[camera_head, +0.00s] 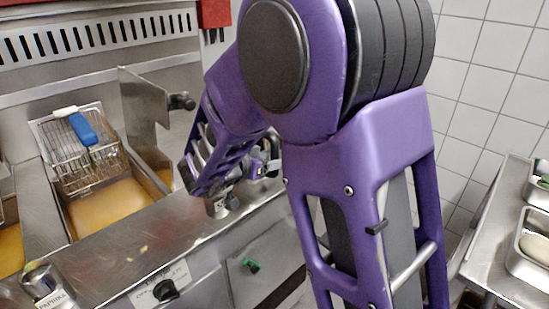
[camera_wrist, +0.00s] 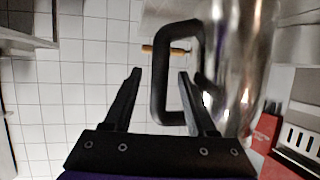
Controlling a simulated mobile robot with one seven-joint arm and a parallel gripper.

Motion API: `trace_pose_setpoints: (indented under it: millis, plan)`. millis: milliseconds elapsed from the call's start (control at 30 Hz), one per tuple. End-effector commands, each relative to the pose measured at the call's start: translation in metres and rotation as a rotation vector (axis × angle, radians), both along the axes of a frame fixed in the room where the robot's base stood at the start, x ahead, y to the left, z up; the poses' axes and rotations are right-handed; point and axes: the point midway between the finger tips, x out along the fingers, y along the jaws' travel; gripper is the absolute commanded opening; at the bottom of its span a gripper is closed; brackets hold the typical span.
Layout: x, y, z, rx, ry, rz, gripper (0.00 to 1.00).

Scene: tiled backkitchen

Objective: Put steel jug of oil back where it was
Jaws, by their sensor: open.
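The steel jug (camera_wrist: 240,60) stands at the right of the wrist view, with a shiny, blurred body and a black loop handle (camera_wrist: 160,85) on its left side. My gripper (camera_wrist: 159,72) is open. Its two dark fingers are spread to either side of the handle's outer bar, with the right finger seen across the loop's opening. I cannot tell whether either finger touches the handle. In the head view my purple arm covers most of the area around the gripper, and I cannot make out the jug clearly there.
A fryer basket (camera_head: 75,155) with a blue handle hangs over a vat of yellow oil (camera_head: 108,205) at the left. A steel container labelled paprika (camera_head: 45,284) sits on the front ledge. A steel counter with trays (camera_head: 536,245) stands at the right. Tiled wall lies behind.

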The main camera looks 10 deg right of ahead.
Motion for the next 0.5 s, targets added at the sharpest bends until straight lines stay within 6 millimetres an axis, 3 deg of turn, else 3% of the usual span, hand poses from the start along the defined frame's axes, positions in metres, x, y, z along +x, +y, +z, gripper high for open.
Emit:
trace_pose_setpoints:
  millis: [300, 500]
  plan:
    - [-0.046, 0.046, 0.029, 0.001, 0.0, 0.005, 0.57]
    - [-0.063, 0.062, 0.038, 0.0, 0.0, 0.002, 0.57]
